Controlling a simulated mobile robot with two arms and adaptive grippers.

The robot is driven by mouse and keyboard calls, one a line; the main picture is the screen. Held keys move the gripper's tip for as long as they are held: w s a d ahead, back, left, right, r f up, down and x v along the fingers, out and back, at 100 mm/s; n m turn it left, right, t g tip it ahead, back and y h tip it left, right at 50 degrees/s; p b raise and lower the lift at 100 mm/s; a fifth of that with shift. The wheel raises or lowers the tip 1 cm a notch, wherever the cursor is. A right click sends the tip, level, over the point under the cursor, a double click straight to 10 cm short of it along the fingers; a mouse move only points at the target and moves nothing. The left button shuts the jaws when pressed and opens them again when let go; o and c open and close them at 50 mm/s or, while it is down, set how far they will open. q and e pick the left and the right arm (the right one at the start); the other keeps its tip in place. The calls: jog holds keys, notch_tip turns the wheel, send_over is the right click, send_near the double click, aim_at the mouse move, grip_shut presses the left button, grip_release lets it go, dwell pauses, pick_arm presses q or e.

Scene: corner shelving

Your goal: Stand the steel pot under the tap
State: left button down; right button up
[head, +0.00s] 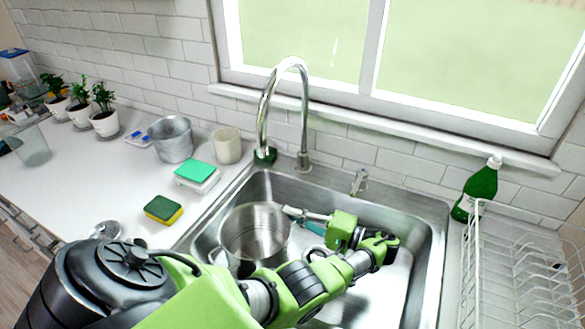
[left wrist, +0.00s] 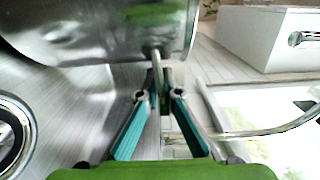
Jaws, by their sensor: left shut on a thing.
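The steel pot (head: 240,232) is upright in the left part of the sink, below and slightly left of the tap's spout in the picture. I cannot tell whether its base touches the sink floor. The tap (head: 304,105) is a tall chrome arch behind the sink. My left gripper (head: 300,216) is at the pot's right side, shut on its handle. In the left wrist view the teal fingers (left wrist: 157,98) close around the handle (left wrist: 156,66), with the pot wall (left wrist: 100,45) above. My right gripper is out of view.
The steel sink (head: 405,225) has free floor to the right. A dish rack (head: 515,265) and green bottle (head: 478,188) stand right. On the left counter are a metal bucket (head: 172,140), a cream cup (head: 227,146), sponges (head: 163,209) and potted plants (head: 104,120).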

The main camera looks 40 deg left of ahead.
pick_arm(q)
jog(key=shift+f+b, duration=0.45)
jog(key=shift+b, duration=0.1)
jog(key=c, duration=2.2)
grip_release()
jog(key=shift+c, duration=0.2)
jog(key=shift+r+p, duration=0.55)
jog(key=shift+p, duration=0.05)
jog(key=b+v, duration=0.2)
jog(key=v, duration=0.5)
jog(key=shift+d+b, duration=0.2)
jog(key=shift+b, duration=0.2)
